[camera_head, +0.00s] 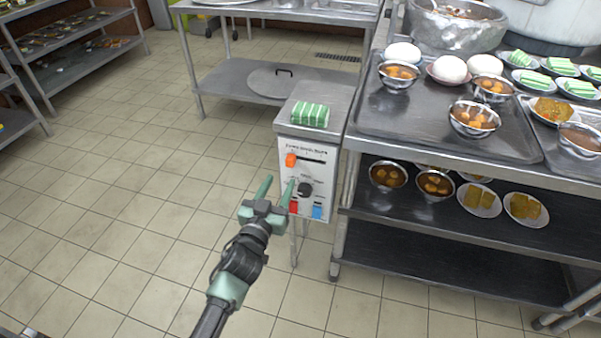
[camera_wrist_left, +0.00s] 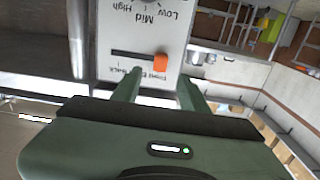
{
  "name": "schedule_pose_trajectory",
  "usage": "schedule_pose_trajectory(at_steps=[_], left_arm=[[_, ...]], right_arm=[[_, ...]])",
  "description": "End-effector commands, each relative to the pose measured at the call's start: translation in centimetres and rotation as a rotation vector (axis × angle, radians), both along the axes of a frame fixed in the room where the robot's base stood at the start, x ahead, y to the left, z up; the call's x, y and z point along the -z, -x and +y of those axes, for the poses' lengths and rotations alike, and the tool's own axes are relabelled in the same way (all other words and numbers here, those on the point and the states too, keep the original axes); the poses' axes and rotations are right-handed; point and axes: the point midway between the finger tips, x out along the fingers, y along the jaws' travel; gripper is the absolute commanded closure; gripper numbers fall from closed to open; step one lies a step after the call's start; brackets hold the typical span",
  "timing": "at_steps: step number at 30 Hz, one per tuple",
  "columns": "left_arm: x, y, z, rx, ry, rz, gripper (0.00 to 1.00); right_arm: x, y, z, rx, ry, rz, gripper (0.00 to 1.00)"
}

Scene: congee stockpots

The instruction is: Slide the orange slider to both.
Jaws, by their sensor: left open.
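The orange slider (camera_head: 291,160) sits at the left end of a dark horizontal slot on a white control panel (camera_head: 325,176). In the left wrist view, which is turned over, the orange slider (camera_wrist_left: 160,63) is at the right end of the slot, with small lettering beside it that is hard to read. My left gripper (camera_head: 278,187) is open and empty in front of the panel, a little below the slider in the picture. In the left wrist view, its two fingers (camera_wrist_left: 157,90) point at the panel, apart from the slider. My right gripper is not in view.
A black knob (camera_head: 305,189), a red patch (camera_head: 294,207) and a blue patch (camera_head: 317,212) are lower on the panel. A green-striped packet (camera_head: 310,114) lies on the box top. A steel cart (camera_head: 440,160) with bowls stands close at the right. The floor at left is clear.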

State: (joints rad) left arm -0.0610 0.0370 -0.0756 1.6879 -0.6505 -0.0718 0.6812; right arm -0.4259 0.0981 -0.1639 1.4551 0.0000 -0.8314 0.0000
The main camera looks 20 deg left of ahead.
Motion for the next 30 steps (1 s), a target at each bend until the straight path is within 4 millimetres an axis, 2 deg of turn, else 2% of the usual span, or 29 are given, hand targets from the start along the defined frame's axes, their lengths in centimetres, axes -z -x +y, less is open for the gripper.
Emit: schedule_pose_trajectory(at_steps=[12, 15, 26, 29, 30], left_arm=[[-0.2, -6.0, -0.2, 0.0, 0.0, -0.005, 0.56], [-0.2, -7.0, -0.2, 0.0, 0.001, -0.004, 0.56], [-0.2, -7.6, -0.3, 0.0, 0.0, -0.002, 0.56], [-0.2, -7.6, -0.3, 0.0, 0.0, -0.002, 0.81], [-0.2, -7.6, -0.3, 0.0, 0.0, -0.002, 0.93]], right_arm=[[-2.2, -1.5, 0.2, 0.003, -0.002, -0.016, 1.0], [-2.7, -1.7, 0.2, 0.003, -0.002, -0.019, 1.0], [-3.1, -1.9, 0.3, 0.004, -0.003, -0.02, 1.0], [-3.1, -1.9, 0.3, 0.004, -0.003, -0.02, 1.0], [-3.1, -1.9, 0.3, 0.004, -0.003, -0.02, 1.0]])
